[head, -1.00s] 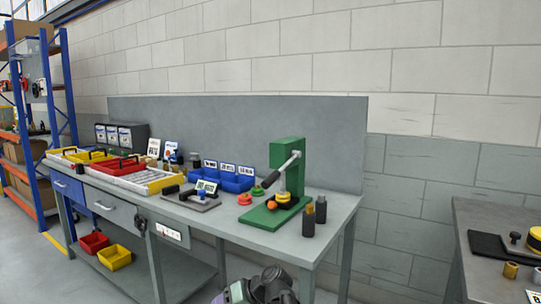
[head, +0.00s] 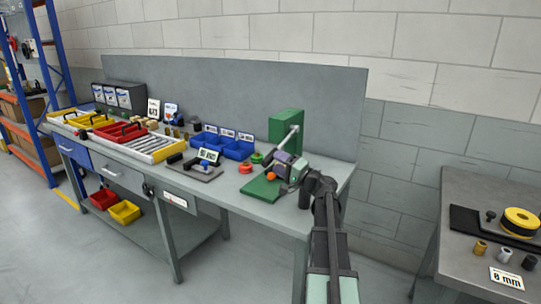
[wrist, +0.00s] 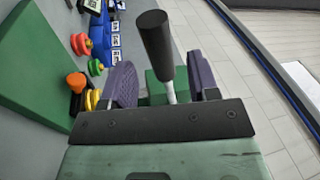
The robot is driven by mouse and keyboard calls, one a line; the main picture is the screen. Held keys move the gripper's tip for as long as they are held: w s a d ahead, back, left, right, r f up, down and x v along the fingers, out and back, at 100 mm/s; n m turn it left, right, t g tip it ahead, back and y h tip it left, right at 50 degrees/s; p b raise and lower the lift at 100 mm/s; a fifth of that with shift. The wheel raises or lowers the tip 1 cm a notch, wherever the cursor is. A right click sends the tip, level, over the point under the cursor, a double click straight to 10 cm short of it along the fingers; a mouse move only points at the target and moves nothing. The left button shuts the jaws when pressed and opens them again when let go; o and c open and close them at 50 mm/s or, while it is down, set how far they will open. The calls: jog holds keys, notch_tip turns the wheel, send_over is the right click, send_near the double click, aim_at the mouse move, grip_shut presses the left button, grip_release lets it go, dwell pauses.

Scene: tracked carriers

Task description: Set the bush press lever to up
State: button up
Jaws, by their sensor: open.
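The green bush press (head: 285,125) stands at the right end of the workbench. Its metal lever (head: 293,136) slopes down to the left from the pivot near the top of the column; its black handle is hidden behind my gripper in the head view. My gripper (head: 287,165) is at the front of the press, at the lever's lower end. In the wrist view, the lever's black handle (wrist: 153,38) stands between the two purple fingers of my gripper (wrist: 162,82). The fingers are open, with gaps on both sides of the lever.
An orange knob (head: 271,176) sits by the press base (head: 262,187). Red (head: 246,167) and green (head: 256,157) knobs lie left of it, near blue bins (head: 236,150). A second table (head: 455,215) stands at the right; floor lies between.

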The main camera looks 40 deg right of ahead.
aim_at(270, 158)
jog(key=x, duration=0.4)
jog(key=shift+c, duration=0.2)
grip_shut()
